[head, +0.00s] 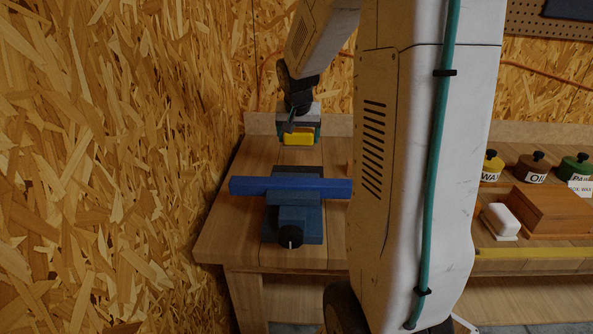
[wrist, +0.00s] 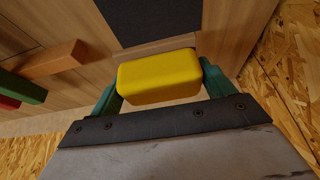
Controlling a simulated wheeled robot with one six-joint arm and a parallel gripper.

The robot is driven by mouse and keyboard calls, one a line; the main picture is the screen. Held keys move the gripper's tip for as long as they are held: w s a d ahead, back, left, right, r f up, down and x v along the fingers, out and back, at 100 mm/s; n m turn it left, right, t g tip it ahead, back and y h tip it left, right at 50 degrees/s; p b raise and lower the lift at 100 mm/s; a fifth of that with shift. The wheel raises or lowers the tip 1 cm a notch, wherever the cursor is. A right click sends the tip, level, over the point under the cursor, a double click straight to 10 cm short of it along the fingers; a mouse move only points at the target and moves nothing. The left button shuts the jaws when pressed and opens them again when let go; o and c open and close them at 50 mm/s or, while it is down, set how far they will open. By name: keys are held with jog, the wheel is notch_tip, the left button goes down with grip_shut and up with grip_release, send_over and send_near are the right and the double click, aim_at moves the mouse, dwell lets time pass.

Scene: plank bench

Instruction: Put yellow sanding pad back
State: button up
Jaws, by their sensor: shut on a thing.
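The yellow sanding pad (head: 298,137) is a small rounded block. It is held above the bench, behind the blue vise (head: 292,222), clear of the bench top. My gripper (head: 300,129) is shut on it. In the wrist view the pad (wrist: 158,72) sits between the two teal fingers of my gripper (wrist: 160,84), one at each end. A dark grey flat patch (wrist: 150,20) shows beyond the pad in the wrist view; a dark patch (head: 298,172) also shows behind the vise's blue bar in the head view. I cannot tell whether they are the same.
The vise has a long blue bar (head: 250,186) across it. Jars (head: 532,168), a wooden box (head: 550,215) and a white block (head: 500,220) stand at right. An orange-brown bar (wrist: 45,62) and a green bar (wrist: 20,88) lie left in the wrist view. A chipboard wall (head: 110,150) rises at left.

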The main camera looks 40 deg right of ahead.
notch_tip(320, 180, down, 9)
jog(key=shift+a+f, duration=0.15)
jog(key=shift+f, duration=0.05)
dwell(0.3)
jog(key=shift+f, duration=0.1)
jog(key=o, duration=1)
jog(key=shift+c, duration=0.2)
